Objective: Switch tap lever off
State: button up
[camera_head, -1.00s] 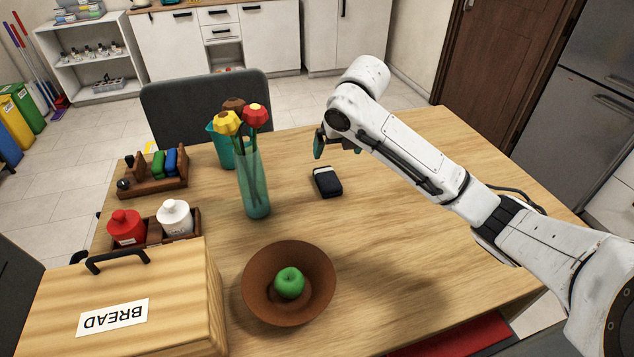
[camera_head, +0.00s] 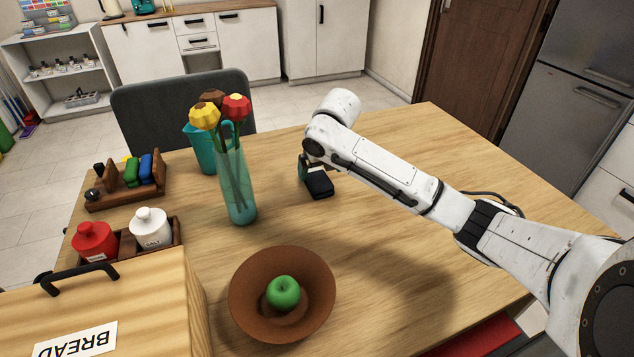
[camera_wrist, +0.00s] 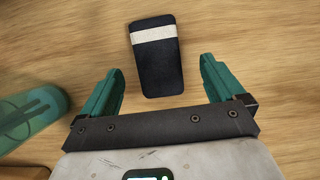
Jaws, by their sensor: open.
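No tap or tap lever shows in either view. My gripper (camera_wrist: 160,90) is open and empty in the wrist view, its two green fingers spread apart over the wooden table (camera_head: 420,150). A small dark block with a white band (camera_wrist: 155,62) lies on the table just beyond the gap between the fingertips. The same dark block shows in the head view (camera_head: 319,186), right beside my gripper (camera_head: 306,175), which is partly hidden by my wrist. I cannot tell the exact height of the fingers above the table.
A glass vase with flowers (camera_head: 238,185) stands left of my gripper, with a teal jug (camera_head: 201,150) behind it. A brown bowl (camera_head: 252,300) holds a green apple (camera_head: 283,292). A bread box (camera_head: 150,310) is at front left. The table's right side is clear.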

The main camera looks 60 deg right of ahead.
aim_at(317, 176)
jog(key=shift+x, duration=2.55)
jog(key=shift+w+a, duration=0.1)
jog(key=shift+w, duration=0.05)
jog(key=shift+c, duration=0.4)
jog(key=c, duration=1.1)
jog(key=shift+o, duration=0.2)
jog(key=shift+r, duration=0.1)
